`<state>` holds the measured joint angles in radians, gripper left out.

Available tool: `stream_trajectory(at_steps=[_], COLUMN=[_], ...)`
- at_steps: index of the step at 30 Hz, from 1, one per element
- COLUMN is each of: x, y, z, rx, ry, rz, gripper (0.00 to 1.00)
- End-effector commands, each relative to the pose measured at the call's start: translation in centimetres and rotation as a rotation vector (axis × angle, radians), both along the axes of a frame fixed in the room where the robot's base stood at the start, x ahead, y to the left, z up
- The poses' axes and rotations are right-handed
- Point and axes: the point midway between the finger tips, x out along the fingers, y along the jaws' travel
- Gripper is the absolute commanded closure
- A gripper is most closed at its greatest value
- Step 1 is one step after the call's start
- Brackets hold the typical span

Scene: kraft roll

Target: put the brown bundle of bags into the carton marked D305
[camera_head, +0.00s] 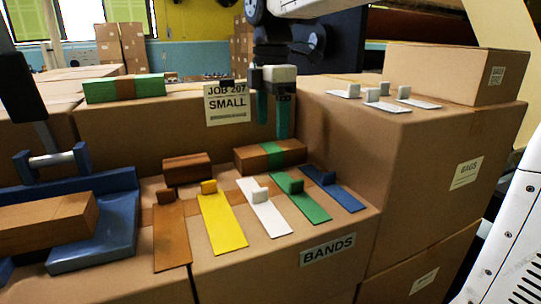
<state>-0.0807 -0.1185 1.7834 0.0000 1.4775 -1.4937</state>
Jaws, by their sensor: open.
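My gripper (272,129) points down with its two fingers apart and nothing between them. In the picture it is just above a brown bundle with a green band (252,160); the exact gap cannot be told. A plain brown block (187,168) lies to the left of that bundle. A larger plain brown block (45,222) sits in a blue tray-like fixture (112,225) at the left. A green bundle with a brown band (124,88) lies on a carton at the back left. No carton with a readable D305 mark is in view.
Brown, yellow, white, green and blue strips with upright tabs lie in front on the carton labelled BANDS (328,250). A carton with a JOB 207 SMALL sign (227,103) stands behind. A taller carton labelled BAGS (466,172) stands right, with white strips on top.

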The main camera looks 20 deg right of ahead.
Motion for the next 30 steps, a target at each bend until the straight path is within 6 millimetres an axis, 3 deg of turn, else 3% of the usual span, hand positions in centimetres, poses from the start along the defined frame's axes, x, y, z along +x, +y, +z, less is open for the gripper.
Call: stream_trajectory(at_steps=[12,21,23,27,30], x=[0.5,0.5,0.5,0.5,0.5], y=[-0.1,-0.1,-0.1,-0.1,-0.1], z=[-4.9,-5.4,-5.4,-5.4,-5.4], rx=[0.0,0.0,0.0,0.0,0.0], ry=[0.002,-0.001,-0.001,-0.001,-0.002], rz=[-0.005,-0.005,-0.005,-0.005,-0.005], gripper=[0.2,0.2,0.34,0.72,0.76])
